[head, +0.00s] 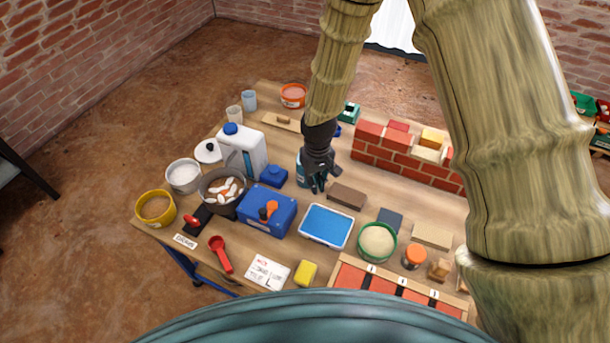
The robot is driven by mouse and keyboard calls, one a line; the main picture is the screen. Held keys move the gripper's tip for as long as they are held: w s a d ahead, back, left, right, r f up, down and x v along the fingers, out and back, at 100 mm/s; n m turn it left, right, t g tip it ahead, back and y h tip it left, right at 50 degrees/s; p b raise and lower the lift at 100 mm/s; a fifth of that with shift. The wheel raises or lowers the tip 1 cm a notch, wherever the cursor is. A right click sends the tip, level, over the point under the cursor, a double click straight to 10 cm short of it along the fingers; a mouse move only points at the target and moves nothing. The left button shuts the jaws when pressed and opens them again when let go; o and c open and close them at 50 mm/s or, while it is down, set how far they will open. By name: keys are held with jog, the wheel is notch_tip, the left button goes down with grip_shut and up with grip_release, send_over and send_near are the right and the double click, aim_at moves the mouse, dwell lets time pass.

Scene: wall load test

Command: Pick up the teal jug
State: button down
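A teal container (301,170), which looks like the teal jug, stands on the wooden table near its middle. My gripper (318,185) is dark and points down right in front of it, covering most of it. Only a strip of the teal side shows to the left of the fingers. I cannot tell whether the fingers touch the jug or whether they are open or shut. The jug's handle and top are hidden.
A small blue box (273,176) and a white canister (243,150) stand to the left. A brown block (347,196) lies close on the right, with a brick wall (405,165) behind it. A blue tray (326,225) and a blue case (266,211) are in front.

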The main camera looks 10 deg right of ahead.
jog(key=shift+r, duration=0.2)
dwell(0.4)
jog(key=shift+r, duration=4.7)
jog(key=shift+r, duration=0.1)
